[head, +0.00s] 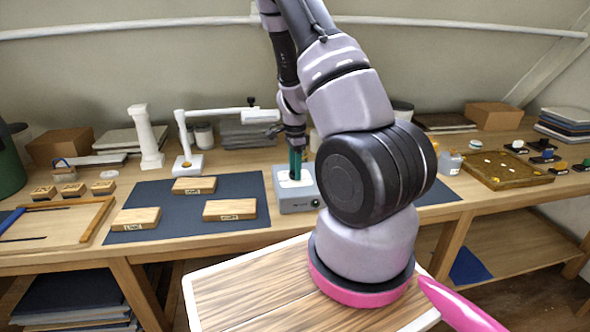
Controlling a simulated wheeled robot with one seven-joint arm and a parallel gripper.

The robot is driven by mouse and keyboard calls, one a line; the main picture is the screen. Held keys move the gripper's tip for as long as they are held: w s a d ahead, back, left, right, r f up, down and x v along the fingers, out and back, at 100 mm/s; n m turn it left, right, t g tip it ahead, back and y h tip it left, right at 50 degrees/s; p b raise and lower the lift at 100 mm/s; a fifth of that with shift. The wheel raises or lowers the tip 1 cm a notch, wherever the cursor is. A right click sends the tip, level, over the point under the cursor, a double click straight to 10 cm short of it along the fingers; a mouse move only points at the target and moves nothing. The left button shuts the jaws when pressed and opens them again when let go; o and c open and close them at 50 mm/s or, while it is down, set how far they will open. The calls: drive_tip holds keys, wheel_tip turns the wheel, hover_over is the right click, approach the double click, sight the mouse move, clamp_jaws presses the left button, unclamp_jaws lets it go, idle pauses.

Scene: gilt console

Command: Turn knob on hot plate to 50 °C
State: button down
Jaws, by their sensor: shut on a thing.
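The hot plate (297,204) is a small grey box with a pale top, standing on the table at the middle of the head view. A small round dark feature, possibly the knob (316,203), shows at the right of its front face. Its scale markings are too small to read. My gripper (294,177) points down with narrow teal fingers, and their tips appear over the pale top. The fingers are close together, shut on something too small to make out. I cannot tell whether the tips touch the hot plate.
A dark mat (190,220) with several wooden blocks lies left of the hot plate. A white stand (187,160) with a horizontal arm and a white column (146,140) stand behind. A wooden tray (495,168) is at right. My forearm hides the table just right of the hot plate.

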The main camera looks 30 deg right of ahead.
drive_tip(key=m, duration=0.4)
drive_tip(key=shift+w+m, duration=0.1)
drive_tip(key=shift+m, duration=2.1)
drive_tip(key=shift+c, duration=1.8)
unclamp_jaws()
wheel_tip(320, 180, up, 11)
